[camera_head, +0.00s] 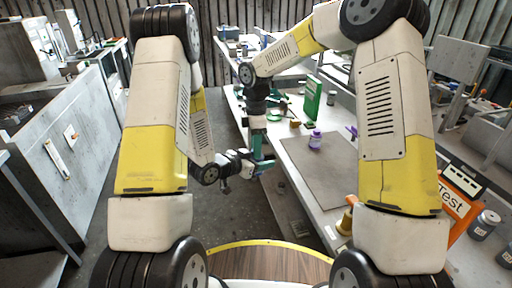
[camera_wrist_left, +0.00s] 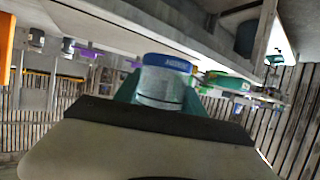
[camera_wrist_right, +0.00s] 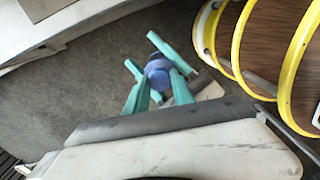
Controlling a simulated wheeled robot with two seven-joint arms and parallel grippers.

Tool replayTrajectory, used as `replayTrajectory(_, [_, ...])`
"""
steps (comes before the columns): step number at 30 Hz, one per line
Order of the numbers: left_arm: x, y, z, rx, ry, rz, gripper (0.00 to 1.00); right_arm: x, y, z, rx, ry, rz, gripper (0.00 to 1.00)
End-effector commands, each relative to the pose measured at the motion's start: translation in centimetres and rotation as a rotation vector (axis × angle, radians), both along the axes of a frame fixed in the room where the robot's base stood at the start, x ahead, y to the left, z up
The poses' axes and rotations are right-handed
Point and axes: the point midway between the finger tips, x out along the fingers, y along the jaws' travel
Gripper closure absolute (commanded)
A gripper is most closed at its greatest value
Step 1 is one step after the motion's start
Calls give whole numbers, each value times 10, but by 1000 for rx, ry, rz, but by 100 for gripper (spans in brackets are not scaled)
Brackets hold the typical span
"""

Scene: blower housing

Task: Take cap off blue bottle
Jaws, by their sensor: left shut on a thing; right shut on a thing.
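In the left wrist view the bottle (camera_wrist_left: 164,86) has a pale clear body and a blue band with lettering; my left gripper (camera_wrist_left: 163,92) is shut on it. In the right wrist view a round blue cap (camera_wrist_right: 157,69) shows end-on between teal fingers. My right gripper (camera_wrist_right: 158,82) is shut on this cap; other teal fingers are close beside it. In the head view my left gripper (camera_head: 249,167) and my right gripper (camera_head: 263,164), which hangs down, meet over the floor left of the workbench. The bottle is mostly hidden there by the fingers.
The workbench (camera_head: 292,182) stands to the right with a grey mat (camera_head: 323,168). On it are a purple-capped bottle (camera_head: 315,139), a green box (camera_head: 312,98) and an orange-fronted tester (camera_head: 457,197). A grey cabinet (camera_head: 70,150) stands left. The floor between is clear.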

Motion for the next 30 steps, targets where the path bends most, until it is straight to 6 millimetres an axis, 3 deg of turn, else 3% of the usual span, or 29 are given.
replayTrajectory(14, [0, 0, 0, -1, -1, 0, 100, 0, 0, 1, 0, 0, -4, 100])
replayTrajectory(30, [0, 0, 0, -1, -1, 0, 100, 0, 0, 19, 1, -1, -4, 100])
